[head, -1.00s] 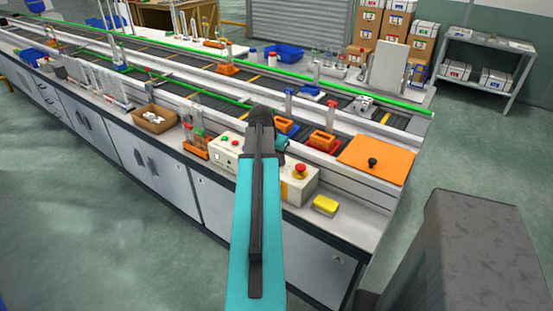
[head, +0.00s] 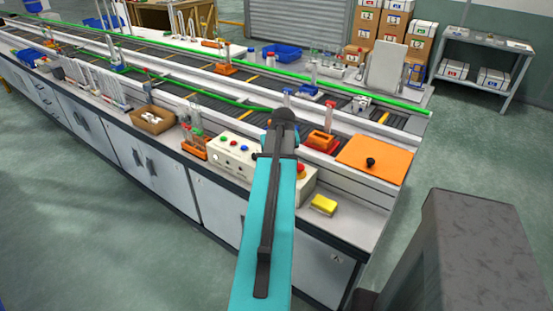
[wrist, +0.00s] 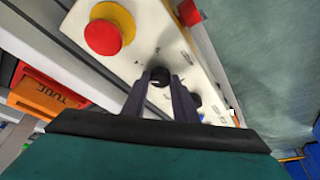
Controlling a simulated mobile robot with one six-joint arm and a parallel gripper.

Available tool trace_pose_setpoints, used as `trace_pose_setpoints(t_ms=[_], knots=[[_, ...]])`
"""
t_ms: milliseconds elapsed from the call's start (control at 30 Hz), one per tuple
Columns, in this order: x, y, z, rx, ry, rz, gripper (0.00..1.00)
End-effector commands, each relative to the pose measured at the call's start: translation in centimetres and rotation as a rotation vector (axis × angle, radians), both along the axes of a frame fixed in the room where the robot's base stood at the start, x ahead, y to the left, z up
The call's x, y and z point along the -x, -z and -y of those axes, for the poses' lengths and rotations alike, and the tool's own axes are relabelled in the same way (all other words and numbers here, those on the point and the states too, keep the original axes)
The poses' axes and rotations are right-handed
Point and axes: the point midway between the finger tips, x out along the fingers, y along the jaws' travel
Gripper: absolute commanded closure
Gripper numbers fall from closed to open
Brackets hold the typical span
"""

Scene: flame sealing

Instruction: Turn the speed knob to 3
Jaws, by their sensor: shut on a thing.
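The control box (head: 228,151) is a cream panel at the bench's front edge, with coloured buttons at its left and a red emergency stop (head: 301,168) at its right. The wrist view shows the red stop button (wrist: 103,37) on its yellow base. My gripper (wrist: 163,84) has its two dark fingers closed around a black knob (wrist: 160,74) with a white mark. A second black knob (wrist: 195,101) lies just right of the fingers. I cannot read the labels or which number the knob points to. In the head view my arm hides the gripper and both knobs.
A yellow sponge (head: 323,204) lies right of the box. An orange plate (head: 375,162) with a black handle and an orange block (head: 321,139) are behind it. A tube rack (head: 193,147) and an open cardboard box (head: 153,118) stand to the left. The conveyor runs behind.

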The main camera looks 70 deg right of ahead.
Motion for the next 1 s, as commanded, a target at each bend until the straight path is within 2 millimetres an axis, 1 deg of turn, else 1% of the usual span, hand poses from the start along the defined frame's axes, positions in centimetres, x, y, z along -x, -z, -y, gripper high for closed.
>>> trace_pose_setpoints(t_ms=[600, 800, 1000], knots=[[0.48, 0.17, 0.40, -0.004, -0.450, -0.003, 0.96], [0.58, 0.17, 0.45, -0.004, -0.559, -0.004, 0.96], [0.60, 0.15, 0.42, -0.004, -0.620, -0.004, 0.96]])
